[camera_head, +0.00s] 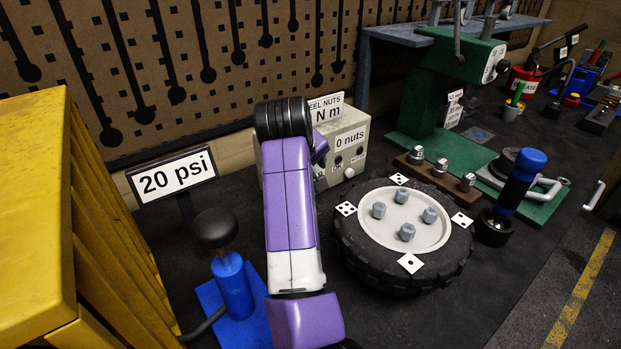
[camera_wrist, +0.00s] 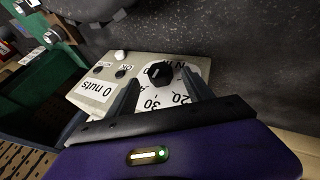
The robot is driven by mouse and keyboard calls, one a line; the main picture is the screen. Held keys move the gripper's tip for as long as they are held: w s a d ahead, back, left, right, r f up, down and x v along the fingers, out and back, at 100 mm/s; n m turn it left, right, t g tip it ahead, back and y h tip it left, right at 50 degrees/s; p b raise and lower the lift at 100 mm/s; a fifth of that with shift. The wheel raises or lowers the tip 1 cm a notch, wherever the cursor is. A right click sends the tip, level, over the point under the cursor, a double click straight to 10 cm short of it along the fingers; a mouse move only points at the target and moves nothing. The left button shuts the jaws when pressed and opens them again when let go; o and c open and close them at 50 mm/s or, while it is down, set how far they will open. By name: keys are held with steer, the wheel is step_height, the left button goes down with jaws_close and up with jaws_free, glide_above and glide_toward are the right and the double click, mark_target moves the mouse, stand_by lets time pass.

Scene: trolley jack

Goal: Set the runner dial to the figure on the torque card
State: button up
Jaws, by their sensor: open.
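The runner box (camera_head: 343,150) stands at the back, partly hidden behind my purple arm in the head view. It carries a "0 nuts" label. In the wrist view the box (camera_wrist: 92,72) fills the middle. Its black runner dial (camera_wrist: 160,72) sits on a white scale; figures 20 and 30 are readable, but the pointer setting is not clear. My gripper (camera_wrist: 160,78) is open, with one finger on each side of the dial; contact cannot be told. The torque card (camera_head: 329,108) stands behind the box, reading "…EEL NUTS … N m"; my arm hides its figure.
A wheel (camera_head: 400,235) with grey nuts and dotted cards lies right of my arm. A "20 psi" sign (camera_head: 173,175) and a blue pump (camera_head: 233,285) stand left, beside a yellow cabinet (camera_head: 40,200). A green press (camera_head: 440,85) stands behind right.

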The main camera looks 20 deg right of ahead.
steer(key=shift+x, duration=1.8)
jaws_close()
